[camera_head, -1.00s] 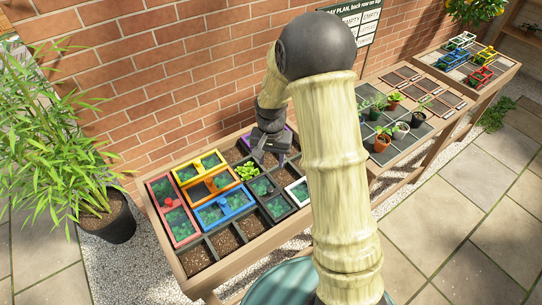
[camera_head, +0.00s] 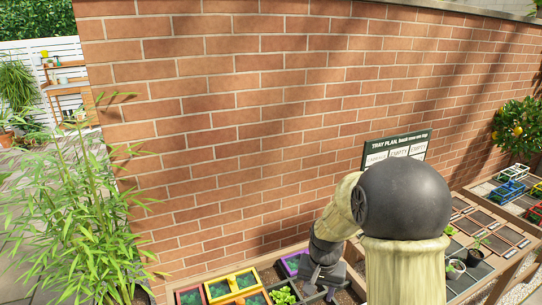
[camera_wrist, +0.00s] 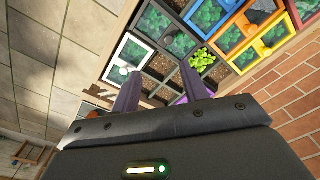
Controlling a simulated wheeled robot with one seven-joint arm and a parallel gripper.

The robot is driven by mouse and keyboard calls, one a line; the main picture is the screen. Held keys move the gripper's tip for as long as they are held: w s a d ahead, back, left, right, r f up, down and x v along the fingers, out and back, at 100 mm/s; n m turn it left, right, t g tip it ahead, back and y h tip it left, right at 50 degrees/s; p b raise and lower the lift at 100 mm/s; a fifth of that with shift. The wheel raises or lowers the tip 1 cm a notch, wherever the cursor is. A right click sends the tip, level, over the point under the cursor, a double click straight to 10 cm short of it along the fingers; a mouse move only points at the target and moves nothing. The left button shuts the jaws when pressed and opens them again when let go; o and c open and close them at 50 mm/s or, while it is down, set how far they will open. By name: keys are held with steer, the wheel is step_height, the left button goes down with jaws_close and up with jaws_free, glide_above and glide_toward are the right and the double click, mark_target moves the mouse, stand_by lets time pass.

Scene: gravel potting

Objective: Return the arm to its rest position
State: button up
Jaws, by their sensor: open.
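My gripper (camera_wrist: 162,85) is open in the wrist view, its two dark fingers apart with nothing between them. Beyond the fingertips is the planting tray (camera_wrist: 147,60) with soil cells and coloured frames. In the head view my gripper (camera_head: 325,285) is low in the picture, over the tray's back part by the purple frame (camera_head: 293,262). My arm hides part of the tray there, and the picture's lower edge cuts off its front.
A brick wall (camera_head: 250,130) stands close behind the tray. A sign headed TRAY PLAN (camera_head: 398,146) is on it. A bamboo plant (camera_head: 85,225) stands at left. More trays with pots and coloured frames (camera_head: 512,185) are at right. Paving (camera_wrist: 40,60) shows in the wrist view.

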steer(key=s+d+r+n+t, duration=0.1)
steer(key=s+r, duration=0.1)
steer(key=s, duration=0.4)
steer(key=s+d+r+n+t, duration=0.1)
steer(key=s+r+n, duration=0.1)
steer(key=s, duration=0.5)
steer(key=shift+d+r, duration=0.2)
steer(key=shift+r, duration=0.25)
